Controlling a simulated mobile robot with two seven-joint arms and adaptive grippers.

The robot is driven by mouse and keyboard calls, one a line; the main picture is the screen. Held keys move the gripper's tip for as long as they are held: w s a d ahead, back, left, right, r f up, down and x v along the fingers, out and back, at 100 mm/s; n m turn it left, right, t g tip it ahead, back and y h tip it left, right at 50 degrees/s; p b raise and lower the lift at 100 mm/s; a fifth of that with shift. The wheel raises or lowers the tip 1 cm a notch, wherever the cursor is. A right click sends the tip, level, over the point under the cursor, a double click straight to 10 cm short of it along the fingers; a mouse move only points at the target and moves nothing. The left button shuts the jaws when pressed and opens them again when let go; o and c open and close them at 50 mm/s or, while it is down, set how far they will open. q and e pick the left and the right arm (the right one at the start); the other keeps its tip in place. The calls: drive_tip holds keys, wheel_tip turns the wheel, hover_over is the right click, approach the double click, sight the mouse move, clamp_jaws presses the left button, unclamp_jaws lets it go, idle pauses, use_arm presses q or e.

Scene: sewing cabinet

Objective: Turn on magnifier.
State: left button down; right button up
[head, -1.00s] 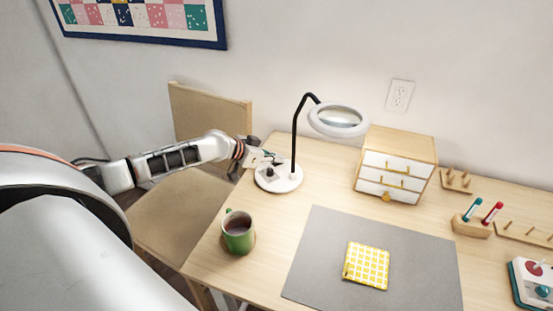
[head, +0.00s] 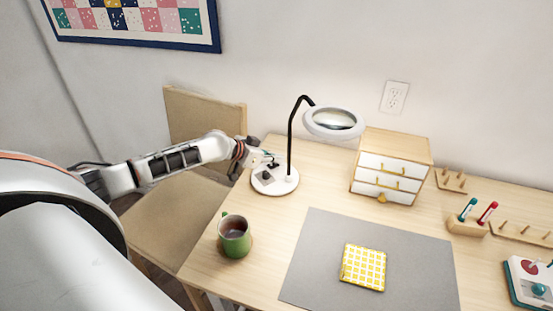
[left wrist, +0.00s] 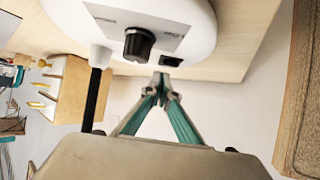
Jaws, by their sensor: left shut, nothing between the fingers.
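The magnifier lamp has a white round base (head: 284,187), a thin black stem and a white ring head (head: 334,123) with a lens. It stands on the back left of the table. In the left wrist view the base (left wrist: 200,25) appears at the top, with a dark knob (left wrist: 138,44) and a small black switch (left wrist: 171,61) on a grey label. I cannot tell whether the ring is lit. My right gripper is not in view.
A green mug (head: 234,238) stands near the table's left edge. A small drawer cabinet (head: 395,160) stands right of the lamp. A grey mat (head: 330,235) holds a yellow checked cloth (head: 363,267). A chair (head: 205,112) is behind my left arm. A pen holder (head: 466,226) is at right.

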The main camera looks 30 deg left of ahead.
sight(277, 164)
use_arm(q)
wheel_tip(277, 164, up, 5)
drive_tip(key=p, duration=0.6)
drive_tip(key=shift+w+r, duration=0.1)
drive_tip(key=shift+w, duration=0.05)
drive_tip(key=s+a+r+p, duration=0.1)
drive_tip(key=s+a+r, duration=0.1)
drive_tip(key=s+r, duration=0.2)
drive_tip(key=shift+s+r, duration=0.35)
drive_tip(key=shift+r, duration=1.15)
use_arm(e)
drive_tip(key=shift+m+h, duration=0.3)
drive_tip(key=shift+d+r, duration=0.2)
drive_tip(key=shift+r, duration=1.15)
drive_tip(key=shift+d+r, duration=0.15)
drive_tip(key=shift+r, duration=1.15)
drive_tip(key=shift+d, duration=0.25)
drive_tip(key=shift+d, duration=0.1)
